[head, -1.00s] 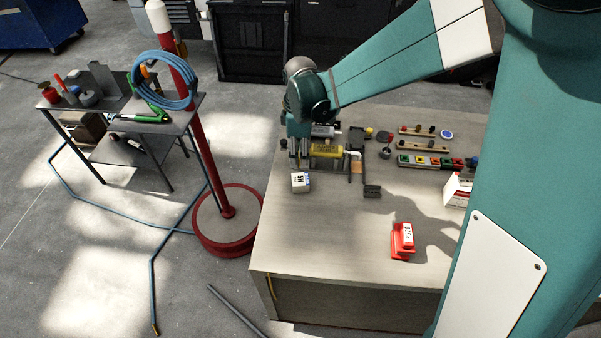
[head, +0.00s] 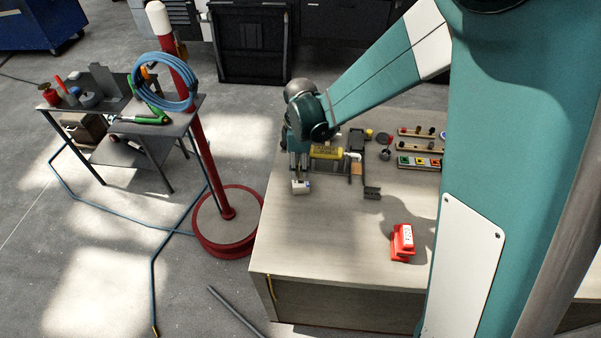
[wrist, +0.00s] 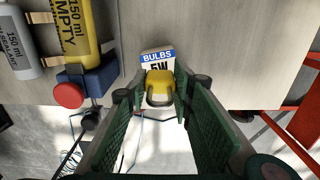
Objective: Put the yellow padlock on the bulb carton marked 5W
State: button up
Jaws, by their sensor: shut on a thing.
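My gripper (wrist: 160,98) is shut on the yellow padlock (wrist: 160,82), which sits between the green finger pads in the wrist view. The white bulb carton (wrist: 155,53) with a blue "BULBS" band and "5W" is right behind the padlock, partly covered by it. In the head view my gripper (head: 300,170) points down over the carton (head: 301,187) near the left edge of the table. The padlock cannot be made out there. I cannot tell whether the padlock touches the carton.
A yellow "EMPTY" 150 ml bottle (wrist: 78,25) lies close by, with a grey bottle (wrist: 18,40) beside it. A red block (head: 402,243) stands on the table (head: 330,235). The front left of the table is clear.

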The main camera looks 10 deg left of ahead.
jog(key=shift+f, duration=1.25)
jog(key=shift+f, duration=0.15)
jog(key=o, duration=0.9)
jog(key=shift+r, duration=6.2)
